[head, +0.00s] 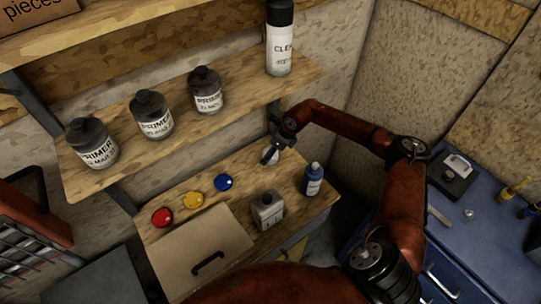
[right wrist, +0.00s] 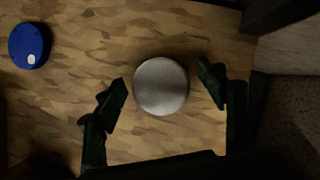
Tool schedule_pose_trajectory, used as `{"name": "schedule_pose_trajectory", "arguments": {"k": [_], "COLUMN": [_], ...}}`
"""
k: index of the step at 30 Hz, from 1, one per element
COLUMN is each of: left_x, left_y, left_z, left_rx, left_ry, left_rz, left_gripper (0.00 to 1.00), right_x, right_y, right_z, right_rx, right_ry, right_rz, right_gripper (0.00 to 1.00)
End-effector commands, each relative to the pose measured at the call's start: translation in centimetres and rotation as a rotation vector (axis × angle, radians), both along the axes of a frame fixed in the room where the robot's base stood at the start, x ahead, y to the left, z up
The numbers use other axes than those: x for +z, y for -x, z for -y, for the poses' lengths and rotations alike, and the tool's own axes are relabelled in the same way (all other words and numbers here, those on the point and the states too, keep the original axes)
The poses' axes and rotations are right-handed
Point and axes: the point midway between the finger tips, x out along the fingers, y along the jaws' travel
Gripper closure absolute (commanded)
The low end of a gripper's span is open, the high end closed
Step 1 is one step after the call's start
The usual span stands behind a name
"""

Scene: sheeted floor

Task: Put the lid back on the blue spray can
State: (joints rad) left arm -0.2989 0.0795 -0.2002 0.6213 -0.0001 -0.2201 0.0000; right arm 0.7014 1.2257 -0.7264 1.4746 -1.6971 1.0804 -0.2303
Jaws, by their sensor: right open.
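A small blue can (head: 313,181) with a pale label stands upright at the right end of the lower wooden bench. My right gripper (head: 271,152) is over the back of that bench, to the left of the can and beyond it. In the right wrist view my right gripper (right wrist: 165,85) is open. A round, smooth grey top (right wrist: 162,86) lies between its fingers, with a gap on both sides. I cannot tell for sure whether this is the lid. In the head view a pale object shows beside the fingers, partly hidden. My left gripper is not in view.
Red (head: 162,217), yellow (head: 193,200) and blue (head: 223,182) discs lie on the bench. Several primer bottles and a tall spray can (head: 280,45) stand on the shelf above. A cardboard box (head: 200,255) is in front.

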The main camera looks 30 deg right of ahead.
Motion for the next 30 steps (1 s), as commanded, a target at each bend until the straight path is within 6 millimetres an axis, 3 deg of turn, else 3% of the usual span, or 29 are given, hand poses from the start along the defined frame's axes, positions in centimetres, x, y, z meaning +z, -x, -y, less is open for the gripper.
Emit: {"name": "schedule_pose_trajectory", "arguments": {"k": [3, 16, 25, 30], "left_x": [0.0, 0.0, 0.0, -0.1], "left_y": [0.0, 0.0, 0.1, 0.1], "left_z": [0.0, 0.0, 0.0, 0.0], "left_rx": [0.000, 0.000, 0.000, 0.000], "left_ry": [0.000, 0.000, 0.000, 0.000], "left_rz": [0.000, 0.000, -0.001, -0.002], "left_gripper": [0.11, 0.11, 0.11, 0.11], "right_x": [0.0, 0.0, 0.2, 1.3], "right_y": [0.0, 0.0, 0.0, 0.0], "right_z": [0.0, 0.0, 0.0, 0.0], "right_rx": [0.000, 0.000, 0.000, 0.000], "right_ry": [0.000, 0.000, 0.000, -0.001], "right_rz": [0.000, 0.000, 0.000, 0.002], "right_gripper": [0.35, 0.65, 0.66, 0.66]}}
